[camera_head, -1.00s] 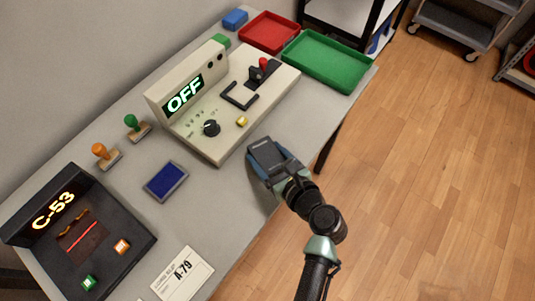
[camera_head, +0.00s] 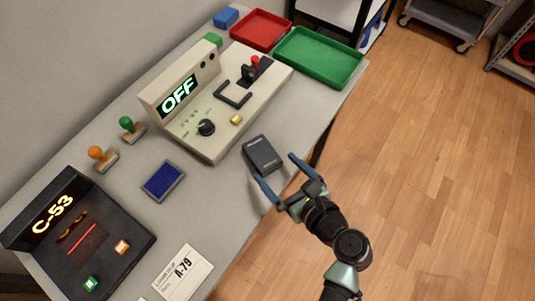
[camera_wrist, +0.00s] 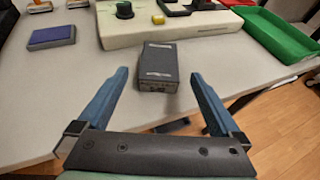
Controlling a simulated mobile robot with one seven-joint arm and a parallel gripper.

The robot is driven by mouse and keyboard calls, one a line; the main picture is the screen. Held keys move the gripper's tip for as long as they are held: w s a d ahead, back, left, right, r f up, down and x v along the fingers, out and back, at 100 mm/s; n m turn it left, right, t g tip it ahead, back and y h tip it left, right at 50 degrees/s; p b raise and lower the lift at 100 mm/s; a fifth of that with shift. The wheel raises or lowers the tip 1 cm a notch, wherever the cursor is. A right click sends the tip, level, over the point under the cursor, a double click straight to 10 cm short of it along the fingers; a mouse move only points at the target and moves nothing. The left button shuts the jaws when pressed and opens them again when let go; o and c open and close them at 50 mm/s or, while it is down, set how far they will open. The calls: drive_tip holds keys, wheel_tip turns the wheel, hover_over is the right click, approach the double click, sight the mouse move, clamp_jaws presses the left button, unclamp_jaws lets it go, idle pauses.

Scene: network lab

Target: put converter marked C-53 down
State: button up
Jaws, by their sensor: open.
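The converter is a small dark grey box (camera_head: 262,154) lying on the table beside the front of the beige test unit. In the wrist view the converter (camera_wrist: 158,67) sits just beyond my fingertips, with pale labels on its top and near end. Any C-53 marking on it is too small to read. My gripper (camera_head: 279,178) is open and empty, with its blue fingers apart near the table's edge. In the wrist view my gripper (camera_wrist: 158,80) has one finger on each side of the view, clear of the converter.
The beige unit (camera_head: 225,115) shows OFF. A black scanner (camera_head: 120,237) shows C-53, beside a card marked A-79 (camera_head: 182,272). A blue ink pad (camera_head: 163,181) and two stamps lie left. Red (camera_head: 261,31) and green (camera_head: 318,57) trays stand at the back.

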drive_tip(key=v, duration=0.4)
drive_tip(key=w+r+n+t+h, duration=0.1)
drive_tip(key=w+r+n+t, duration=0.1)
drive_tip(key=w+r+n, duration=0.55)
drive_tip(key=w+r+n+t+h, duration=0.2)
drive_tip(key=r+n, duration=0.2)
drive_tip(key=r, duration=0.7)
drive_tip(key=w+r+n+t+h, duration=0.15)
drive_tip(key=w+r+n, duration=0.35)
drive_tip(key=r, duration=0.5)
drive_tip(key=s+a+r+n+t, duration=0.1)
drive_tip(key=s+r+n+t, duration=0.2)
drive_tip(key=r, duration=0.7)
drive_tip(key=s+a+r+n+t+h, duration=0.1)
drive_tip(key=s+r+n+t, duration=0.3)
drive_tip(key=r, duration=0.7)
drive_tip(key=s+a+r+n+t+h, duration=0.1)
drive_tip(key=s+a+r+n+t, duration=0.2)
drive_tip(key=s+r+n, duration=0.3)
wheel_tip(320, 180, up, 5)
drive_tip(key=shift+r, duration=0.1)
drive_tip(key=shift+a+t+h, duration=0.1)
drive_tip(key=shift+t+h, duration=0.15)
